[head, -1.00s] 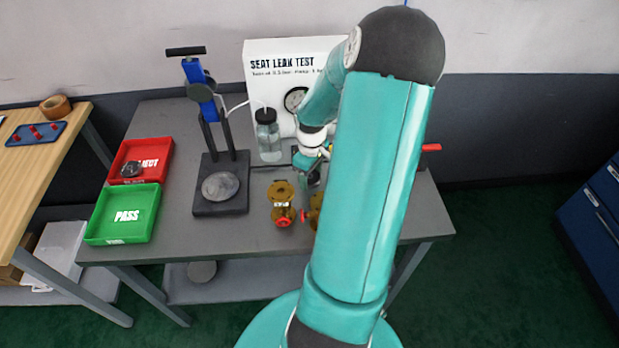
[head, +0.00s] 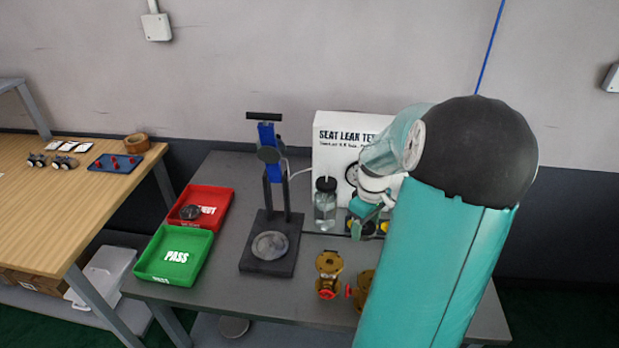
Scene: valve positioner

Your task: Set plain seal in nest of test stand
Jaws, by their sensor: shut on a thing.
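The test stand (head: 269,200) has a dark base, two posts, a blue upper part and a black T-handle. A round grey disc-shaped seat (head: 270,245), which looks like the nest, lies bare on its base. My gripper (head: 362,226) is right of the stand and the bottle, in front of the white panel. It is small and partly hidden by my own arm. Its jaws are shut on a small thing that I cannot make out. I cannot pick out the plain seal. Blue and yellow pieces (head: 382,228) show beside the gripper in a dark holder.
A bottle (head: 325,203) stands before the white SEAT LEAK TEST panel (head: 334,150). Two brass valves with red handwheels, one here (head: 328,272), stand in front. A red tray (head: 222,206) holding a dark round part and a green PASS tray (head: 172,255) lie left. My arm covers the right.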

